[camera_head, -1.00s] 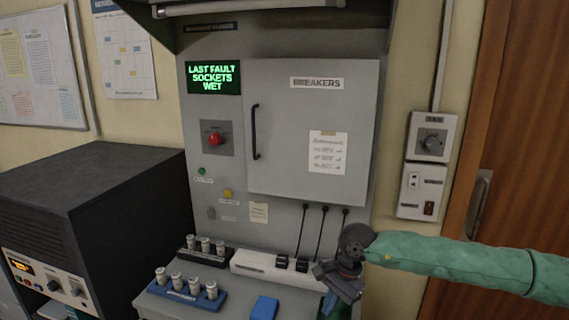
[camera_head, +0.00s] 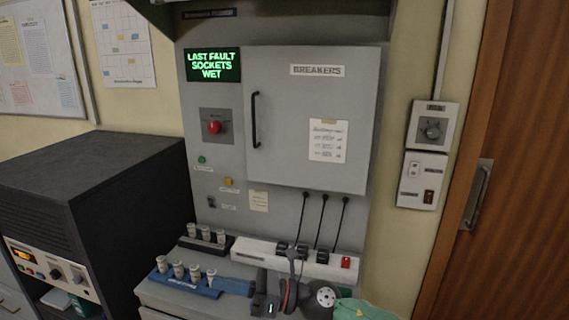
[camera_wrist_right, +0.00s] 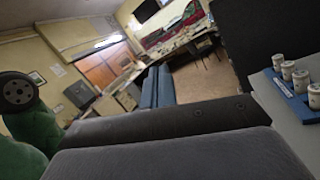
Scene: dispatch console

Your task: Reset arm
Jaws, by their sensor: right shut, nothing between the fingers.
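My right gripper (camera_head: 264,304) is at the bottom edge of the head view, low over the console desk in front of the white socket strip (camera_head: 262,253). Its jaws are shut with nothing between them. My green-sleeved right arm (camera_head: 365,311) is mostly cut off by the lower edge. In the right wrist view the dark gripper fingers (camera_wrist_right: 165,140) fill the bottom. My left gripper is in neither view.
The blue rack (camera_head: 190,287) of pale cylinders stands left of the gripper; it also shows in the right wrist view (camera_wrist_right: 297,103). A dark rack (camera_head: 207,248) stands behind it. Three cables run to the socket strip. The breaker cabinet door (camera_head: 290,150) is shut. A black-topped unit stands left.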

